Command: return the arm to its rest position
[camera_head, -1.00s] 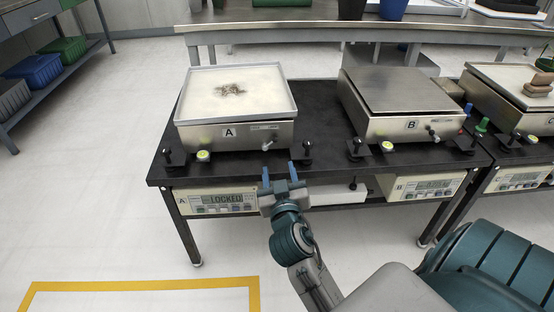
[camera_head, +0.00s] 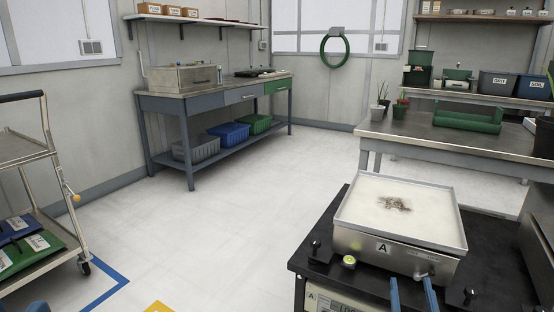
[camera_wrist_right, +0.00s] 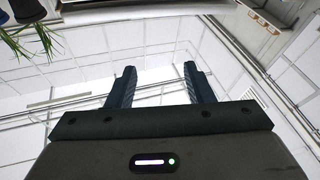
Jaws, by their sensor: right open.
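My right gripper (camera_head: 412,296) shows at the bottom of the head view, with only its two blue fingers in the frame. The fingers are apart and nothing is between them. In the right wrist view the gripper (camera_wrist_right: 160,88) is also open and empty. The fingers are in front of scale A (camera_head: 385,254), by the near edge of the black table (camera_head: 335,225). Scale A's pale top bears a small dark patch of debris (camera_head: 394,204). My left gripper does not show.
A wheeled trolley (camera_head: 25,150) stands at the left. A workbench (camera_head: 215,90) with bins beneath is at the back wall. A bench with plants (camera_head: 450,138) is at the back right. The white floor (camera_head: 240,205) between them is clear.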

